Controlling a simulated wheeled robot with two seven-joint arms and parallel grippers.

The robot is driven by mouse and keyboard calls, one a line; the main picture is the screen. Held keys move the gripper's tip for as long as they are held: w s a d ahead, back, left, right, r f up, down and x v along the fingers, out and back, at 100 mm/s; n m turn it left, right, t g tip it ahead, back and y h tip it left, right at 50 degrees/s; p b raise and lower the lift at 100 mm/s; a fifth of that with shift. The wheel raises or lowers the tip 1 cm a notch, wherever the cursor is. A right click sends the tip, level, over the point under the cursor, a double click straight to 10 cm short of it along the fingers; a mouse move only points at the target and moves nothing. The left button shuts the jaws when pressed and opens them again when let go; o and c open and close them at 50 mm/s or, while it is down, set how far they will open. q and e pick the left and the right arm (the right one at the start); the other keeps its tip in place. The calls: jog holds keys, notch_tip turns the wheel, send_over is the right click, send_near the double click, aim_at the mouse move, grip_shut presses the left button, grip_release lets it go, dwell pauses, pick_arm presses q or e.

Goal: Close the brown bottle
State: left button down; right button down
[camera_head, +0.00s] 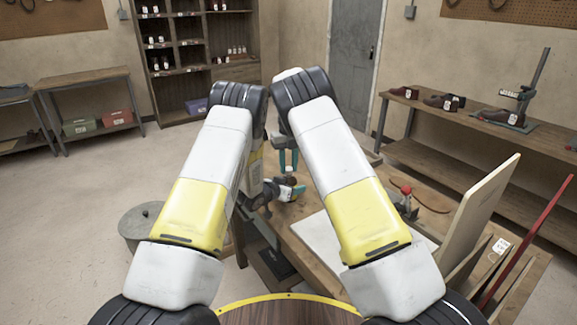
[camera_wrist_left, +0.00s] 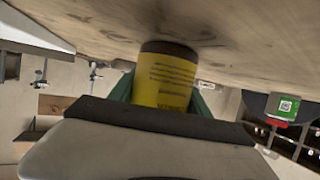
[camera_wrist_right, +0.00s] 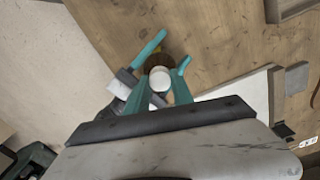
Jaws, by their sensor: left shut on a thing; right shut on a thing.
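The brown bottle (camera_wrist_left: 165,80) has a yellow label with dark print and stands on the wooden table in the left wrist view. My left gripper (camera_wrist_left: 160,98) is shut around its sides, with a teal finger on each side. In the right wrist view the bottle's brown top (camera_wrist_right: 156,61) shows beneath a round white cap (camera_wrist_right: 159,80). My right gripper (camera_wrist_right: 157,92) is shut on the cap from above. I cannot tell whether the cap is seated on the neck. In the head view my right gripper (camera_head: 289,160) points down above my left gripper (camera_head: 291,188); the bottle is mostly hidden there.
The wooden table (camera_head: 309,247) carries a white board and a red-topped tool (camera_head: 406,196) to the right. A tilted pale panel (camera_head: 472,230) and a red bar stand at the right edge. A grey bin (camera_head: 139,222) is on the floor left of the table.

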jog(key=shift+m, duration=0.3)
jog(key=c, duration=1.1)
grip_release()
jog(key=shift+r, duration=0.15)
notch_tip(320, 180, up, 4)
jog(key=shift+r, duration=0.15)
jog(key=shift+c, duration=0.4)
